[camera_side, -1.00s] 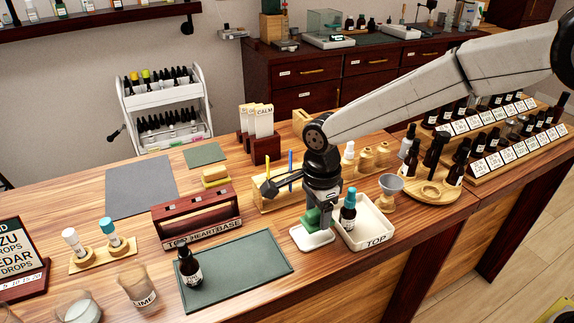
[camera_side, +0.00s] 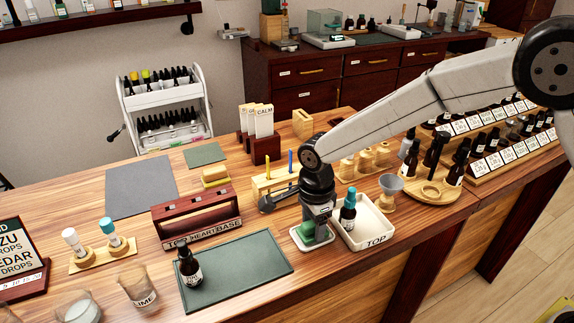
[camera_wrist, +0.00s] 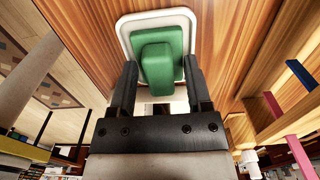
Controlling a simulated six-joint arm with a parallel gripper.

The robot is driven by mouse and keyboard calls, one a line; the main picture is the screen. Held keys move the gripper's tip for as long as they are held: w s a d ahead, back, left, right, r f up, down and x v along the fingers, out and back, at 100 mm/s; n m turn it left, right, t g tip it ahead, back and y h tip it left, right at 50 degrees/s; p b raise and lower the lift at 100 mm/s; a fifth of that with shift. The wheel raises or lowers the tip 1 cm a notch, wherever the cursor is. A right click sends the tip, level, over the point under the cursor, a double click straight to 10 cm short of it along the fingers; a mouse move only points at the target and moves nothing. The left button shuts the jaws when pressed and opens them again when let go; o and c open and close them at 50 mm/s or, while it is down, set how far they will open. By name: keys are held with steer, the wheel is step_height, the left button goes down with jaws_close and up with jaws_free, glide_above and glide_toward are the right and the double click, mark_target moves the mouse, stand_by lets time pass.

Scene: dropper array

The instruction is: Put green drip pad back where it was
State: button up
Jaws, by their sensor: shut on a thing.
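The green drip pad (camera_side: 308,230) is a small green block with a wider base. It is between the fingers of my gripper (camera_side: 314,234), which points down and is shut on it. The pad is at a small white dish (camera_side: 297,239). In the wrist view the pad (camera_wrist: 157,62) lies within the outline of the white dish (camera_wrist: 123,36), with a black finger of my gripper (camera_wrist: 158,72) on each side of it. The pad's underside is hidden, so I cannot tell whether it rests fully on the dish.
A white tray labelled TOP (camera_side: 378,232) with a teal-capped dropper bottle (camera_side: 348,212) stands close on the right. A dark green mat (camera_side: 240,268) with a dark bottle (camera_side: 188,266) lies to the left. A wooden stand with upright sticks (camera_side: 268,184) is behind.

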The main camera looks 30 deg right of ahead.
steer(key=shift+f, duration=0.1)
steer(key=o, duration=1.2)
steer(key=shift+o, duration=0.2)
step_height(320, 180, up, 12)
steer(key=shift+d+r, duration=0.1)
steer(key=shift+r, duration=0.1)
stand_by(0.4)
